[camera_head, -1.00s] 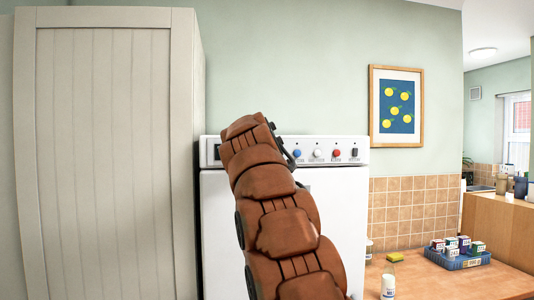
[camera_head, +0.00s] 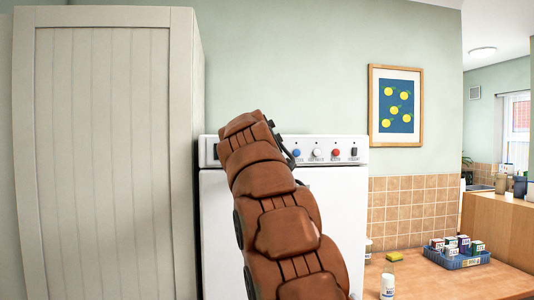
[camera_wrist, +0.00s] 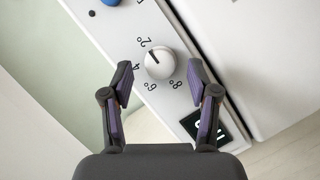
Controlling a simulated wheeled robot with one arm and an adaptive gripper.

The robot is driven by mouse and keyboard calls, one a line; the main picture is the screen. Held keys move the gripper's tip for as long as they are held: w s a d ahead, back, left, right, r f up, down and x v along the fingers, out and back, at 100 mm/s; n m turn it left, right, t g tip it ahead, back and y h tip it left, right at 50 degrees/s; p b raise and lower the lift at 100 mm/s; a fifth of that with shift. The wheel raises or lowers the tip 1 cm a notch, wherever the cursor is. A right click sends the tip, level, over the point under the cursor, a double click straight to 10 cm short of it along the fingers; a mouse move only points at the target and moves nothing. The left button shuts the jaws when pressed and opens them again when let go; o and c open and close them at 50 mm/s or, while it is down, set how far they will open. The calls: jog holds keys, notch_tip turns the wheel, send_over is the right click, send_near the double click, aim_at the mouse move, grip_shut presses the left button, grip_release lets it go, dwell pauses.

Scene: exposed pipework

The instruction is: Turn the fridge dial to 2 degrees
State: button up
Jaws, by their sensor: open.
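The fridge dial (camera_wrist: 159,62) is a round pale knob with a dark pointer line, on a white panel in the wrist view. Marks 2°, 4°, 6° and 8° stand around it. The pointer line faces the upper left, between 2° and 4° and closer to 2°. My gripper (camera_wrist: 160,68) is open, with one finger on each side of the dial and a visible gap to it in the picture. I cannot tell the depth between fingertips and knob. In the head view my brown arm hides the dial and most of the gripper, in front of the white fridge (camera_head: 215,230).
A blue knob (camera_head: 297,153), a white knob (camera_head: 317,154), a red knob (camera_head: 335,153) and a black switch (camera_head: 354,153) share the panel. A dark display (camera_wrist: 205,127) lies beside the dial. A tall cabinet (camera_head: 100,150) stands left. A wooden counter (camera_head: 440,285) is right.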

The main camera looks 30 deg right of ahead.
jog(key=v, duration=1.1)
jog(key=shift+s, duration=0.1)
dwell(0.4)
jog(key=s+a+f+m+g+y, duration=0.15)
jog(key=s+f, duration=0.25)
jog(key=f, duration=0.6)
jog(key=s+a+f+g+y, duration=0.3)
jog(key=s+f, duration=0.2)
jog(key=f, duration=0.5)
jog(key=s+a+f+m+g+y, duration=0.1)
jog(key=s+a+f+g+y, duration=0.2)
jog(key=f, duration=0.7)
jog(key=s+a+f+g+y, duration=0.1)
jog(key=s+a+f+g, duration=0.1)
jog(key=s+a+f, duration=0.2)
jog(key=s+a+f+g+y, duration=0.1)
jog(key=s+a+f, duration=0.3)
jog(key=s+f, duration=0.6)
jog(key=s+a+f+g+y, duration=0.1)
jog(key=s+a+f, duration=0.3)
jog(key=s, duration=0.9)
notch_tip(320, 180, down, 3)
jog(key=shift+m+g, duration=0.35)
jog(key=shift+g, duration=0.5)
jog(key=shift+s+a, duration=0.1)
jog(key=shift+a, duration=0.05)
